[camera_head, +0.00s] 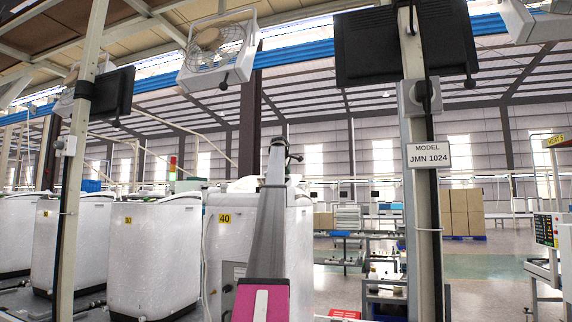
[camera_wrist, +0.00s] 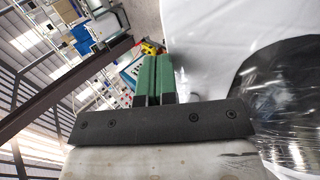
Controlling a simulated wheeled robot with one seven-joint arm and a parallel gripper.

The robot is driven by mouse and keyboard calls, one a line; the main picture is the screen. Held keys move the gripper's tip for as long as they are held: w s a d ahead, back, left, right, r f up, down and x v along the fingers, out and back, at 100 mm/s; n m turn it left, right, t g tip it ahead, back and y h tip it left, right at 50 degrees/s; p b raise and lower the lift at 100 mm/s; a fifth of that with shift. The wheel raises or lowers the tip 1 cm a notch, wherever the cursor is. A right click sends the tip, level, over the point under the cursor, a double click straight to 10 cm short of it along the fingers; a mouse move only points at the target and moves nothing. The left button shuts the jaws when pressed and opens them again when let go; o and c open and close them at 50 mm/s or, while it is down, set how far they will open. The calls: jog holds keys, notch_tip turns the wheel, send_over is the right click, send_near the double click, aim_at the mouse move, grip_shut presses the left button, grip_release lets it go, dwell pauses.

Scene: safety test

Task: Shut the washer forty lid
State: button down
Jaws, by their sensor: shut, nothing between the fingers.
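Washer forty is a white machine (camera_head: 228,250) with a yellow "40" label (camera_head: 225,218), left of centre in the head view. My grey arm stands in front of it and hides part of its front and top. Its lid cannot be made out clearly. In the wrist view my gripper (camera_wrist: 153,78) shows two green fingers side by side, shut and empty. A white surface (camera_wrist: 215,28) and a dark rounded, film-covered area (camera_wrist: 285,95) lie to the right of the fingers. I cannot tell whether the fingers touch the white surface.
More white washers (camera_head: 153,258) stand in a row to the left. A post (camera_head: 420,200) with a "MODEL JMN 1024" sign (camera_head: 428,155) rises at right. Cardboard boxes (camera_head: 462,212) stand farther back. Open floor (camera_head: 490,265) lies at the right.

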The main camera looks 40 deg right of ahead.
aim_at(288, 176)
jog(key=shift+w+d+f, duration=0.1)
jog(key=shift+d+f, duration=0.1)
jog(key=shift+f, duration=0.4)
jog(key=shift+w+d+f, duration=0.1)
jog(key=shift+d+f, duration=0.15)
jog(key=shift+f, duration=0.3)
jog(key=shift+w+d+f, duration=0.1)
jog(key=shift+d+f, duration=0.1)
jog(key=shift+f, duration=0.4)
jog(key=shift+w+r, duration=0.1)
jog(key=shift+r, duration=0.35)
notch_tip(288, 176, up, 13)
